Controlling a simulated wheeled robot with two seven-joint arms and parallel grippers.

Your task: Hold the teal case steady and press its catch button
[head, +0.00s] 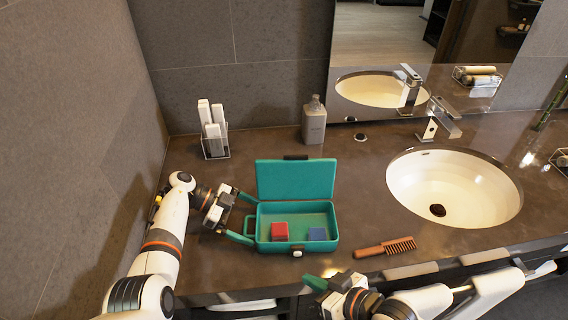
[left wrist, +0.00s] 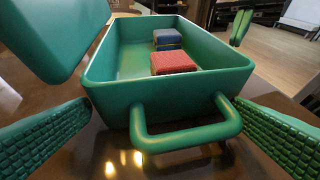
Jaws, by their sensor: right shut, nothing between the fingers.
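The teal case (head: 262,244) stands on the counter with its lid (head: 296,180) raised. Inside lie a red block (head: 280,231) and a blue block (head: 316,234). The pale catch button (head: 297,253) is on the case's front wall. My left gripper (head: 240,216) is open at the case's left end. In the left wrist view its fingers lie on either side of the case's handle (left wrist: 188,137), apart from it. My right gripper (head: 314,282) is shut and empty, in front of the case and below the button; its green fingers also show in the left wrist view (left wrist: 240,27).
A brown comb (head: 385,247) lies right of the case near the counter's front edge. The sink (head: 454,188) is further right. A soap bottle (head: 314,121) and a rack of white rolls (head: 213,135) stand behind. A wall bounds the left side.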

